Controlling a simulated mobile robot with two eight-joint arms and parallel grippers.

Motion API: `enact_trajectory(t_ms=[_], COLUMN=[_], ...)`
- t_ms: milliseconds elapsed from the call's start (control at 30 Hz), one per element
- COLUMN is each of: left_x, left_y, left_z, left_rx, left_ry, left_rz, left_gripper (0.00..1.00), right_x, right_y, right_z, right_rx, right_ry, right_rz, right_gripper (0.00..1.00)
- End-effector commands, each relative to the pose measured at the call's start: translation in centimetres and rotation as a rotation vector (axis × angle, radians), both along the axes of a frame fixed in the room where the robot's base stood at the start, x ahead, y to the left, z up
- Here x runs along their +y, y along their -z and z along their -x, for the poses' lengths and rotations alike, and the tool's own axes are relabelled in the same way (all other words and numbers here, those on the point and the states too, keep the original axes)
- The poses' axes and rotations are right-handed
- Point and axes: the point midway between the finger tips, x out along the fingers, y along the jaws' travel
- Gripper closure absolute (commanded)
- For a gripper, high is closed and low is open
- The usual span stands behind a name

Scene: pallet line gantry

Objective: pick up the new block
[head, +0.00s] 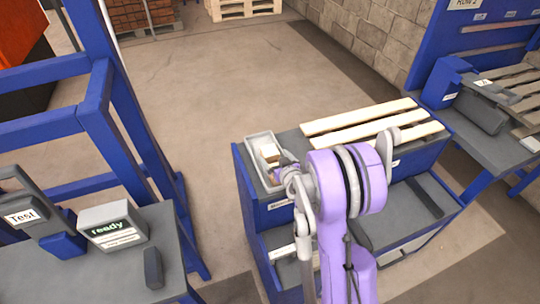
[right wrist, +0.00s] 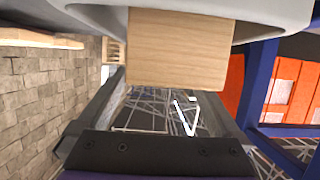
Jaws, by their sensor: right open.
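A small light-wood block (head: 271,151) is in the pale grey tray (head: 250,143) on the blue bench, near its left end. In the right wrist view the block (right wrist: 180,48) is large and close, at the top middle. My right gripper (head: 279,168) is at the tray beside the block, partly hidden by my purple arm. In the right wrist view its dark fingers (right wrist: 178,92) are spread apart, with the block at their far end. I cannot tell whether they touch it. My left gripper is not in view.
Pale wooden slats (head: 370,122) lie on the bench right of the tray. A grey box reading "ready" (head: 113,226) stands on the left table. A blue frame (head: 105,110) rises at the left. The floor (head: 225,85) behind the bench is clear.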

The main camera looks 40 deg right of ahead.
Motion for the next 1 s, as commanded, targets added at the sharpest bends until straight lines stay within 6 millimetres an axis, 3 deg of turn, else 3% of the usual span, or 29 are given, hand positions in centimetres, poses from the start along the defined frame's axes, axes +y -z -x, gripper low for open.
enact_trajectory(t_ms=[200, 500, 900, 1000], left_x=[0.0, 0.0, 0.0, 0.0], left_y=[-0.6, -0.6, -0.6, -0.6], left_z=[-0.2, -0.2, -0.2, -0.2], left_rx=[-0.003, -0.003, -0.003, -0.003], left_ry=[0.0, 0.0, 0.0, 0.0], left_rz=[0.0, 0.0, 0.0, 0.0], left_gripper=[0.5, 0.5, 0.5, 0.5], right_x=[-0.8, -0.9, -0.9, -0.9], right_y=[1.0, 1.2, 1.2, 1.2], right_z=[-2.8, -3.2, -3.2, -3.2], right_rx=[0.0, 0.0, 0.0, 0.0], right_ry=[-0.001, 0.0, 0.0, 0.0], right_rz=[-0.001, -0.001, -0.001, -0.001], right_gripper=[0.0, 0.0, 0.72, 0.86])
